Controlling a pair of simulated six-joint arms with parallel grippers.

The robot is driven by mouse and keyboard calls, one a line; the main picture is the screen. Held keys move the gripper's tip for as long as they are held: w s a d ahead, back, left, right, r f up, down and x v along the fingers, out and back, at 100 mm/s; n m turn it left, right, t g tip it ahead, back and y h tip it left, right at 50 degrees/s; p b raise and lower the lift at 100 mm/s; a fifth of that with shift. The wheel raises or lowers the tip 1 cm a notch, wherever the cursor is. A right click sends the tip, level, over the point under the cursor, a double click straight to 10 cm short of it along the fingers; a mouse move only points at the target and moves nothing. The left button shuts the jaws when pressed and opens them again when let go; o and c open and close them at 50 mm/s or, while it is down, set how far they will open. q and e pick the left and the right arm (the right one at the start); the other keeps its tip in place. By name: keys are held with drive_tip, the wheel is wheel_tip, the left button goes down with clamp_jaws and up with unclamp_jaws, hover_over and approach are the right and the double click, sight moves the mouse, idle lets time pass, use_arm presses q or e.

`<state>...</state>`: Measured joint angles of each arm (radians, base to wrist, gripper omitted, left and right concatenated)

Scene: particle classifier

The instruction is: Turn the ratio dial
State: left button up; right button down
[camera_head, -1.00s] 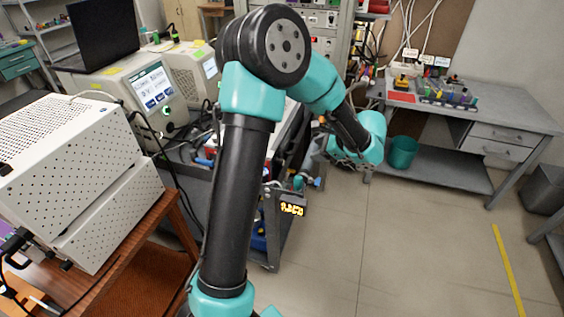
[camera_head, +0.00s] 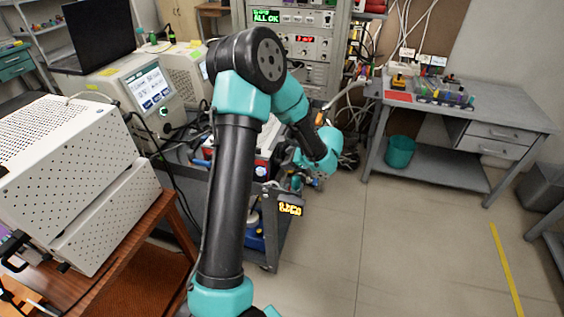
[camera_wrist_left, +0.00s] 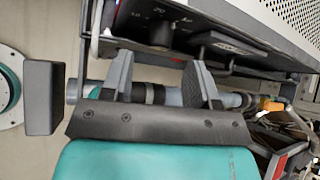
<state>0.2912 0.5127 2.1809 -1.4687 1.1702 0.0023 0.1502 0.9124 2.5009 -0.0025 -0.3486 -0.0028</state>
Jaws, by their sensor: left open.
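My left arm crosses the middle of the head view. My left gripper (camera_head: 304,176) is small there, beside the grey cart and partly hidden by its own wrist. In the left wrist view my left gripper (camera_wrist_left: 161,80) is open, with its two dark fingers apart. A dark round knob (camera_wrist_left: 162,33) sits on a dark panel (camera_wrist_left: 185,17) just beyond the fingers, apart from them as far as I can see. It may be the ratio dial, but its markings are too small to read. No dial shows clearly in the head view. My right gripper is not in view.
The grey cart (camera_head: 286,232) stands behind my arm. A grey-and-black tube (camera_wrist_left: 160,94) runs behind the fingers. White perforated boxes (camera_head: 70,190) stand at left. A grey bench (camera_head: 520,108) stands at right, with open floor before it.

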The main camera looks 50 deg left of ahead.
sight(277, 162)
use_arm(q)
drive_tip(key=shift+x, duration=2.15)
drive_tip(key=c, duration=0.9)
